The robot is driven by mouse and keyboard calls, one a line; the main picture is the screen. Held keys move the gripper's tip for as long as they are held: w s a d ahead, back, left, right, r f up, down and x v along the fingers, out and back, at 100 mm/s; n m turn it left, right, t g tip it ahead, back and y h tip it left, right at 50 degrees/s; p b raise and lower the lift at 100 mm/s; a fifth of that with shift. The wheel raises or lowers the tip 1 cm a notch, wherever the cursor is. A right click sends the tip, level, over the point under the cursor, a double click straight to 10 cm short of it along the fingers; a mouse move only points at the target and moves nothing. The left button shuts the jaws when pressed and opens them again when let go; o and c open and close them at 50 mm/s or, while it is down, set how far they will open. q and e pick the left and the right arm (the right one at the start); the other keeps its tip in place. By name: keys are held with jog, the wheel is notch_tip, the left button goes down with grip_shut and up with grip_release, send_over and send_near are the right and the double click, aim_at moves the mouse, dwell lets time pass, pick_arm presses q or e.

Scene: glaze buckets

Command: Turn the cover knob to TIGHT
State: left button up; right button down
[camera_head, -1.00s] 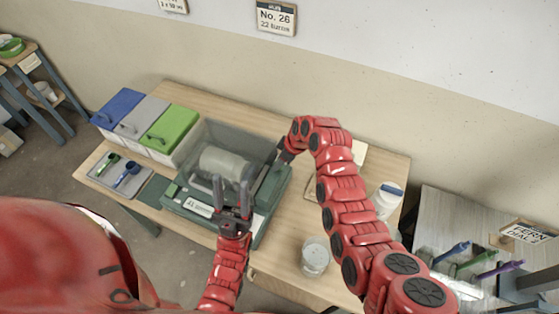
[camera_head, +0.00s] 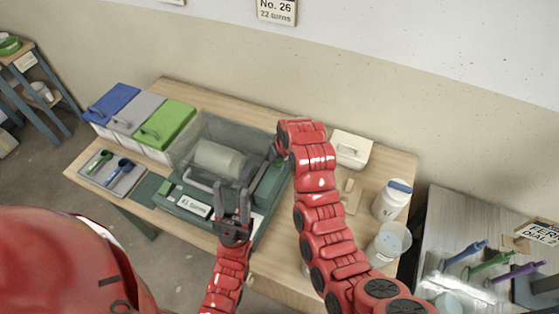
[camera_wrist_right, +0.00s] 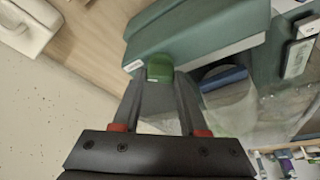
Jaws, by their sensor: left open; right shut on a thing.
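The green mill (camera_head: 195,204) stands mid-table with a clear cover (camera_head: 212,137) over a pale cylinder (camera_head: 220,158). In the right wrist view, a small green knob (camera_wrist_right: 160,68) sits at the corner of the green housing (camera_wrist_right: 200,35). My right gripper (camera_wrist_right: 160,80) is shut on this knob, one finger on each side. In the head view my right gripper (camera_head: 281,152) is at the mill's back right and mostly hidden by my arm. My left gripper (camera_head: 232,200) is open and empty over the mill's front edge. No TIGHT marking is legible.
Blue, grey and green lidded bins (camera_head: 140,120) stand left of the mill, with a tool tray (camera_head: 112,173) in front. A white box (camera_head: 351,149), a blue-lidded jar (camera_head: 391,200) and a clear beaker (camera_head: 389,243) stand right. A side table (camera_head: 440,220) holds coloured tools.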

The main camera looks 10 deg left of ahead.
jog(key=shift+a+m+b, duration=0.1)
jog(key=shift+m+b, duration=0.4)
jog(key=shift+m, duration=0.1)
jog(key=shift+r, duration=0.1)
jog(key=shift+c, duration=2.2)
grip_release()
